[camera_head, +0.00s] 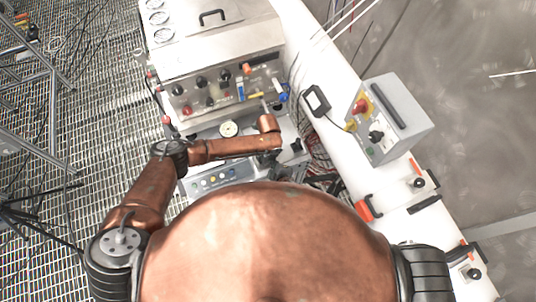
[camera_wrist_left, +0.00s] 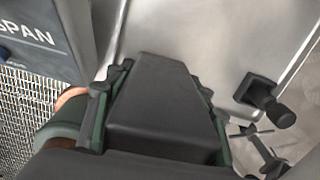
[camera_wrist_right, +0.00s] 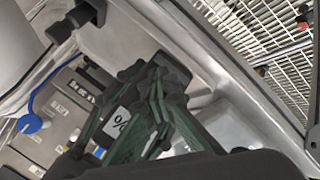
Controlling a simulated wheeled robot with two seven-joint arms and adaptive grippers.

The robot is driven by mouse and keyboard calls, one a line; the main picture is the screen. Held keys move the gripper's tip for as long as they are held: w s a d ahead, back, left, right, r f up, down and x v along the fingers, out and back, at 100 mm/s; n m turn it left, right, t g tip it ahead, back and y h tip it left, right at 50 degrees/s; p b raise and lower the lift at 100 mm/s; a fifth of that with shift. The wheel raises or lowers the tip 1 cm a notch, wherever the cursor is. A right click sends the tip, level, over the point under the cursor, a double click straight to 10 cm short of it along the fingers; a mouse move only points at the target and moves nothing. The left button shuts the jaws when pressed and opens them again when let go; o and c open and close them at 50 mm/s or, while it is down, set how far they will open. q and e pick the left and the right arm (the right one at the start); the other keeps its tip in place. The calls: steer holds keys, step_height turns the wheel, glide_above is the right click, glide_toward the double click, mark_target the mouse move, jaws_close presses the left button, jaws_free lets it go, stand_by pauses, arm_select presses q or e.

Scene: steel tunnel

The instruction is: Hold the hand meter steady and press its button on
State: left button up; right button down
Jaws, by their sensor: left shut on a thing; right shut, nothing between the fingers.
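In the left wrist view my left gripper (camera_wrist_left: 160,76) is shut on a plain dark grey block, which I take to be the hand meter (camera_wrist_left: 160,105). Its face and button are turned away from this view. In the right wrist view my right gripper (camera_wrist_right: 158,78) is shut with nothing between its fingers. A white patch marked "%" shows behind its fingers, partly hidden; I cannot tell what it belongs to. In the head view my left arm reaches to the instrument bench, but neither gripper nor the held meter shows clearly there.
A steel cabinet (camera_head: 212,45) with knobs stands at the back. A grey box (camera_head: 398,115) with a red and yellow switch sits to the right on a white beam (camera_head: 330,140). A black-framed device (camera_head: 316,101) is beside it. Floor grating (camera_head: 85,130) lies to the left.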

arm_select(q)
steer(key=shift+s+f, duration=0.15)
arm_select(e)
steer(key=shift+r, duration=0.15)
steer(key=shift+s, duration=0.3)
steer(key=s+d, duration=0.2)
steer(key=s, duration=0.3)
steer(key=shift+s+d, duration=0.2)
steer(key=shift+d, duration=0.15)
stand_by(0.4)
arm_select(q)
steer(key=o, duration=1.4)
